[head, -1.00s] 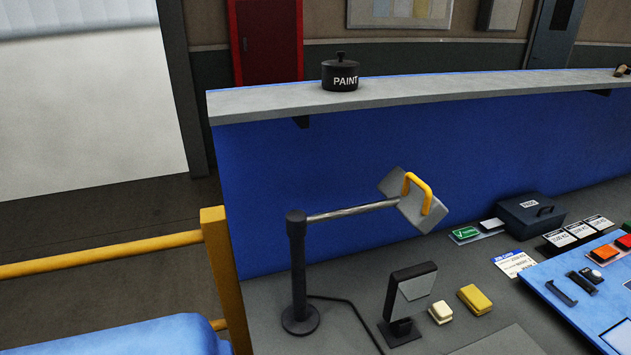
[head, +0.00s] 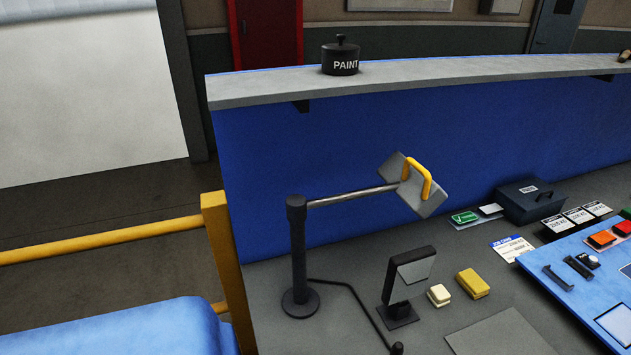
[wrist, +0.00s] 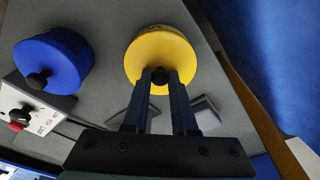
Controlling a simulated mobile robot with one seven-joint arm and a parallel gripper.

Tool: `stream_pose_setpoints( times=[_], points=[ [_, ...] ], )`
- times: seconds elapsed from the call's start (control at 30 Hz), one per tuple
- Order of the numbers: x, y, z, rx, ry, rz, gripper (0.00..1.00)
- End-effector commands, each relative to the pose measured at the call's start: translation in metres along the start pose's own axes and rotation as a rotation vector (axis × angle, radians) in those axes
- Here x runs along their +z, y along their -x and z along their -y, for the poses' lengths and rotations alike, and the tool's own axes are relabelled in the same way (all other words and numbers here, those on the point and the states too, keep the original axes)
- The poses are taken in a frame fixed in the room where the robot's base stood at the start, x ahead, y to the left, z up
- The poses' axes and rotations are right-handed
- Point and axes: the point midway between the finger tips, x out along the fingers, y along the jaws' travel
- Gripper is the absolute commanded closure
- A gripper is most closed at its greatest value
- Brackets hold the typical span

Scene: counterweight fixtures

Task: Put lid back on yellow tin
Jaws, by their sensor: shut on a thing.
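In the wrist view, my gripper (wrist: 160,76) is shut on the black knob of a round yellow lid (wrist: 178,50). The lid is seen from above, and its top faces the camera. A little yellow side with dark marks shows at its upper edge. I cannot tell whether this side belongs to the yellow tin, or whether the lid is seated or held above it. Neither my gripper nor anything of the yellow tin shows in the head view.
A blue tin (wrist: 48,62) with a black knob stands left of the lid, near a white control box (wrist: 28,108). In the head view, a black PAINT tin (head: 340,59) is on the grey ledge (head: 450,74). A post (head: 298,255) with a side arm stands on the counter.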

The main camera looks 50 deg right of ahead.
Motion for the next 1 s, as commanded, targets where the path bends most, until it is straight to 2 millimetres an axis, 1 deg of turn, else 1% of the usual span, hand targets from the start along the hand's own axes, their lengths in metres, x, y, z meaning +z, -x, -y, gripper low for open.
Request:
stream_pose_setpoints(
  times=[0.17, 0.2, 0.27, 0.3, 0.4, 0.6, 0.77, 0.8, 1.0],
  points=[
    [-0.0003, 0.0001, 0.0000, 0.000, -0.001, 0.000, 1.00],
    [-0.0003, 0.0001, 0.0000, 0.000, -0.001, 0.000, 0.73],
    [-0.0003, 0.0001, 0.0000, 0.000, -0.001, 0.000, 0.62],
    [-0.0003, 0.0001, 0.0000, 0.000, -0.001, 0.000, 0.55],
    [-0.0003, 0.0001, -0.0001, 0.000, -0.001, 0.000, 0.40],
    [-0.0003, 0.0001, -0.0001, 0.000, -0.001, 0.000, 0.40],
    [-0.0002, 0.0000, -0.0001, 0.000, -0.001, 0.000, 0.11],
    [-0.0002, 0.0000, -0.0001, 0.000, -0.001, 0.000, 0.10],
    [-0.0002, 0.0000, -0.0002, 0.000, -0.001, 0.000, 0.10]
  ],
)
